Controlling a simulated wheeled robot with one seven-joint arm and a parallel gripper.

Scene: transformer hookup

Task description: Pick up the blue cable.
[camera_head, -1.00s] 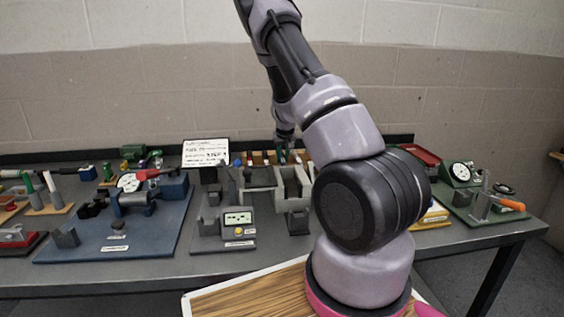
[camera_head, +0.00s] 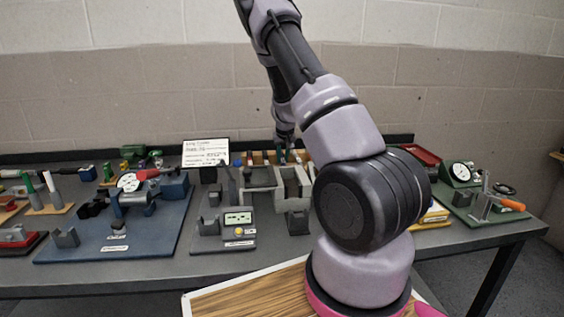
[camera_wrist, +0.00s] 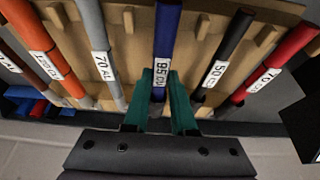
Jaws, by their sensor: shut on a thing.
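The blue cable (camera_wrist: 167,38) lies in a wooden rack in the middle of the wrist view, with a white label that seems to read "95 CU". My gripper (camera_wrist: 161,88) has its two green fingers on either side of the blue cable, just below the label, and is shut on it. The cable still lies in line with its neighbours in the rack. In the head view my gripper (camera_head: 288,153) is small at the back of the bench, and the blue cable cannot be made out there.
The wooden rack (camera_wrist: 140,42) also holds a grey cable (camera_wrist: 92,28), a black cable (camera_wrist: 232,35), a red cable (camera_wrist: 285,50) and an orange cable (camera_wrist: 30,35). Grey fixtures (camera_head: 262,185) stand in front on the bench. A white sign (camera_head: 206,152) stands left of my gripper.

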